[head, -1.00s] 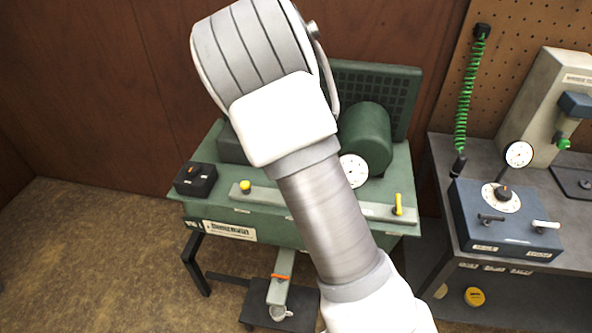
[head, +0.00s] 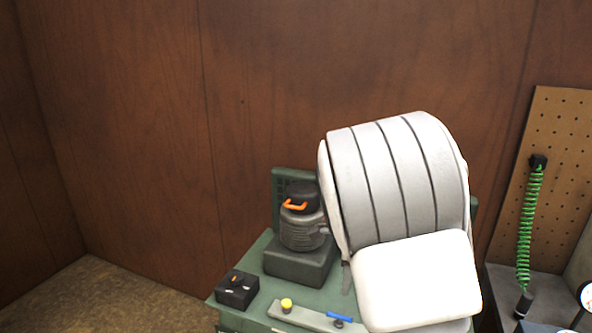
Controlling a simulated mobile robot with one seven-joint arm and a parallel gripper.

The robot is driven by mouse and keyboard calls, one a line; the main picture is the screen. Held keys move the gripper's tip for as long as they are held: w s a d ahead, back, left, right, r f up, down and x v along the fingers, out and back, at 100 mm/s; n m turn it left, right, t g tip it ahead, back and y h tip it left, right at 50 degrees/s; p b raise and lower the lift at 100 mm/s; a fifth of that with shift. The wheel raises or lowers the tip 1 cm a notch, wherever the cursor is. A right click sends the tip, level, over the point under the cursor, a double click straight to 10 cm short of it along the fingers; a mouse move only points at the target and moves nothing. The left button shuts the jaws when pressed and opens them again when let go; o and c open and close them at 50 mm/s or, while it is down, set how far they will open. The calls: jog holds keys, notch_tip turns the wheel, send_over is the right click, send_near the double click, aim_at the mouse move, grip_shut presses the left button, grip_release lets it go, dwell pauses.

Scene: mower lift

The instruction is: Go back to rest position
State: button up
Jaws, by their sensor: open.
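My arm (head: 400,200), a large grey ribbed link with a white block below it, fills the right of the middle in the head view. My gripper is not visible in this view. The arm stands in front of the green machine (head: 250,290) and hides its right part.
On the green machine stand a grey engine (head: 302,232) with an orange handle, a black switch box (head: 237,291), a yellow knob (head: 286,304) and a blue lever (head: 339,317). A pegboard (head: 545,160) with a green coiled hose (head: 529,225) is at right. Floor (head: 95,300) at left is clear.

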jog(key=s+r+n+t, duration=0.1)
jog(key=s+r+n, duration=0.3)
jog(key=s, duration=0.5)
jog(key=s+r+n+t, duration=0.1)
jog(key=s+r+n, duration=0.4)
jog(key=s+n, duration=0.4)
jog(key=s+d+r+n+t, duration=0.1)
jog(key=s+r+n, duration=0.4)
jog(key=s+n, duration=0.2)
jog(key=shift+s+r, duration=0.15)
jog(key=shift+s, duration=1.1)
jog(key=shift+a+n, duration=0.1)
jog(key=shift+n, duration=0.2)
